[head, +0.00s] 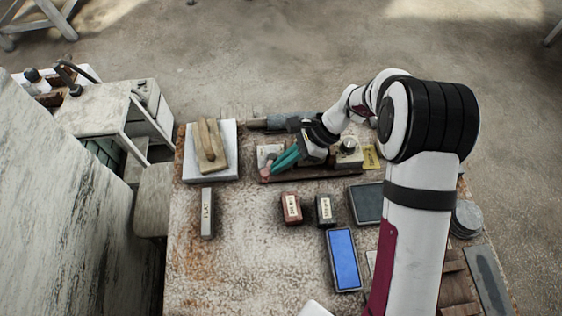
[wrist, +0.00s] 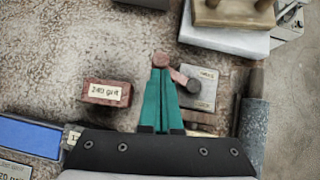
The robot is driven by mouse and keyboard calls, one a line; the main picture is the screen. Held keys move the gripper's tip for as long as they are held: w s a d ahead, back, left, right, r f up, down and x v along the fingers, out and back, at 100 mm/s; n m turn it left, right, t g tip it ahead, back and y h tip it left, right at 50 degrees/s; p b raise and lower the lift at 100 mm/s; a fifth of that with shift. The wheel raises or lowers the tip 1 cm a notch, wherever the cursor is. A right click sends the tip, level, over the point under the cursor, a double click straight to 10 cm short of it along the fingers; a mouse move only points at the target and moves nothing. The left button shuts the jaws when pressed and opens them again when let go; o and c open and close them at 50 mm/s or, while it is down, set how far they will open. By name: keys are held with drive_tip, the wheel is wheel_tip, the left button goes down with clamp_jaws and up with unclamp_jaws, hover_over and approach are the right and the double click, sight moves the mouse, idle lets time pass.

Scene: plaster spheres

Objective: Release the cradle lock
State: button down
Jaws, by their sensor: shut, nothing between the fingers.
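My gripper (head: 274,167) has teal fingers, pressed together with nothing between them. In the wrist view the fingertips (wrist: 160,72) end right at a reddish-brown round knob (wrist: 161,59); I cannot tell whether they touch it. A short reddish-brown arm (wrist: 180,77) beside the fingers seems to run from the knob towards a pale labelled plate (wrist: 203,92). This looks like the cradle lock lever. Its label is too small to read. In the head view the knob (head: 266,172) shows at the left end of a dark reddish rail (head: 320,174). The fingers hide part of the lever.
A red block marked 240 grit (wrist: 106,92) lies near the fingers. A dark block (head: 324,210), a blue stone (head: 343,260) and a grey "FLAT" bar (head: 207,213) lie in front. A wooden piece (head: 210,150) rests on a white slab (head: 228,174). The front left of the table is clear.

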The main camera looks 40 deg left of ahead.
drive_tip(key=shift+s+a+f+m+y, duration=0.1)
drive_tip(key=shift+s+a+m+y, duration=0.2)
drive_tip(key=shift+s+a+m, duration=0.4)
drive_tip(key=shift+s+d, duration=0.1)
drive_tip(key=shift+s, duration=0.05)
drive_tip(key=shift+w+d, duration=0.55)
drive_tip(key=shift+w, duration=0.35)
drive_tip(key=d+f+v, duration=0.1)
drive_tip(key=d+v, duration=0.1)
drive_tip(key=v, duration=1.1)
drive_tip(key=s+d+r+n+t, duration=0.1)
drive_tip(key=s+d+r+t, duration=0.15)
drive_tip(key=d+r, duration=0.45)
drive_tip(key=s+d+n+t+h, duration=0.2)
drive_tip(key=s+d+t+h, duration=0.1)
drive_tip(key=s+d, duration=1.2)
drive_tip(key=shift+s+d+f+h, duration=0.3)
drive_tip(key=shift+s+h, duration=0.1)
drive_tip(key=shift+s, duration=0.1)
